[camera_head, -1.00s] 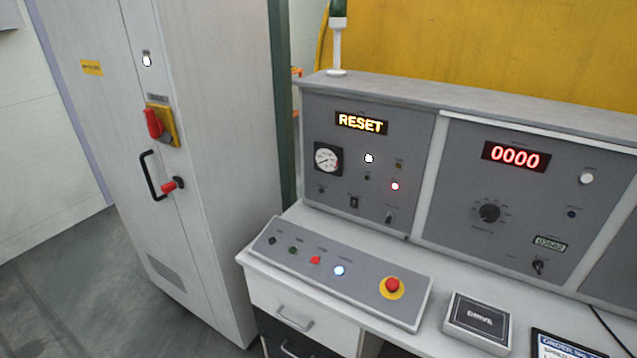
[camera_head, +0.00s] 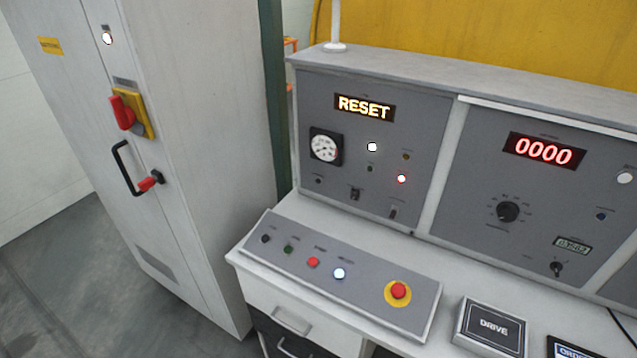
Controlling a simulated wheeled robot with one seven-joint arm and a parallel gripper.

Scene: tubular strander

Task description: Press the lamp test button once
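The grey sloped button panel (camera_head: 340,278) lies on the desk. It carries a black button (camera_head: 265,239), a green button (camera_head: 289,249), a red button (camera_head: 313,262), a lit white-blue button (camera_head: 339,274) and a red mushroom button (camera_head: 398,291) on a yellow ring. The upright left console panel (camera_head: 370,190) has a lit "RESET" display, a gauge, a lit white lamp (camera_head: 372,147), a lit red lamp (camera_head: 401,178) and small dark knobs or buttons. The labels are too small to read, so I cannot tell which is the lamp test button. My gripper is not in view.
A tall grey cabinet (camera_head: 200,130) with a red-and-yellow switch (camera_head: 128,112) and black handle (camera_head: 124,168) stands at left. The right console panel has a red "0000" display (camera_head: 543,151). A "DRIVE" box (camera_head: 490,327) sits on the desk. Floor shows at lower left.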

